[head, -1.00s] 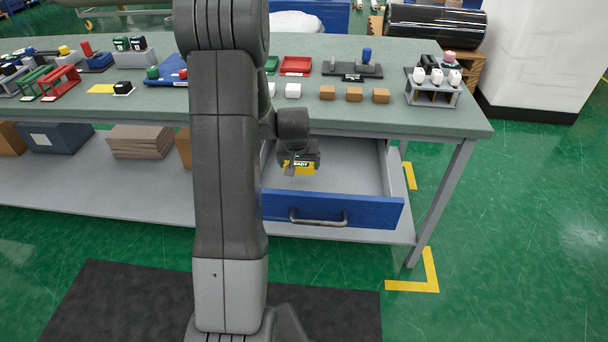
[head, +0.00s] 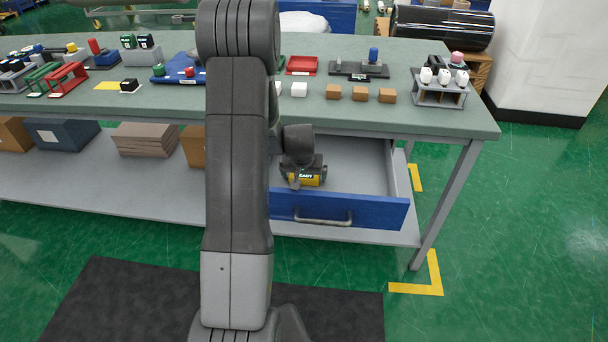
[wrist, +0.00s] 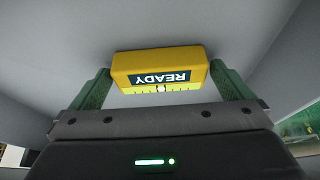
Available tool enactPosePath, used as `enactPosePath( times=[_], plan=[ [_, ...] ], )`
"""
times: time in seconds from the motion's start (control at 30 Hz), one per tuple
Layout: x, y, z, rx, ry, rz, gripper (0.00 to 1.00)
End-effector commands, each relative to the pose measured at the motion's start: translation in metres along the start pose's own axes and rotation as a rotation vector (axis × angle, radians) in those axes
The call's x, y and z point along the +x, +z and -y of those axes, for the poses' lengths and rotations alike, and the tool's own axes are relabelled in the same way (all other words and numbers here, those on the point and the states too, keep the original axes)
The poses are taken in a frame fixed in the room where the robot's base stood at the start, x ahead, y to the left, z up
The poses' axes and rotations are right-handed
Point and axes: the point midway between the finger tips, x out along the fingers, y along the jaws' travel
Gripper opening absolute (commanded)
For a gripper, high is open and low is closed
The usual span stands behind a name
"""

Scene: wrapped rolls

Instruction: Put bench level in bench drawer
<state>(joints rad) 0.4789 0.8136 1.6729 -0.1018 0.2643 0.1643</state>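The bench level (head: 306,179) is a yellow block with a dark "READY" label. It is inside the open blue-fronted bench drawer (head: 362,213), low over the grey drawer floor; I cannot tell whether it touches the floor. My gripper (head: 302,172) reaches down into the drawer from above. In the wrist view, the green fingers of my gripper (wrist: 160,80) are at both ends of the bench level (wrist: 160,66) and appear shut on it. My arm hides the drawer's left part in the head view.
Above the drawer is the green bench top (head: 430,118) with wooden blocks (head: 360,94), a red tray (head: 302,65) and a rack of white-capped items (head: 440,86). Boxes (head: 145,138) stand on the lower shelf. The drawer's right side is empty.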

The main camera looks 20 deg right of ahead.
Motion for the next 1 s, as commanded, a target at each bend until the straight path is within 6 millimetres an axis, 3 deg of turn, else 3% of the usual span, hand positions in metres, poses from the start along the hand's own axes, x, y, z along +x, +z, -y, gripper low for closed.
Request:
enactPosePath(
  times=[0.33, 0.8, 1.0],
  plan=[
    [-0.009, -0.003, 0.000, 0.000, 0.000, -0.002, 1.00],
    [-0.092, -0.003, 0.000, 0.000, 0.000, -0.003, 1.00],
    [-0.115, -0.002, 0.000, 0.000, 0.000, -0.002, 1.00]
  ],
)
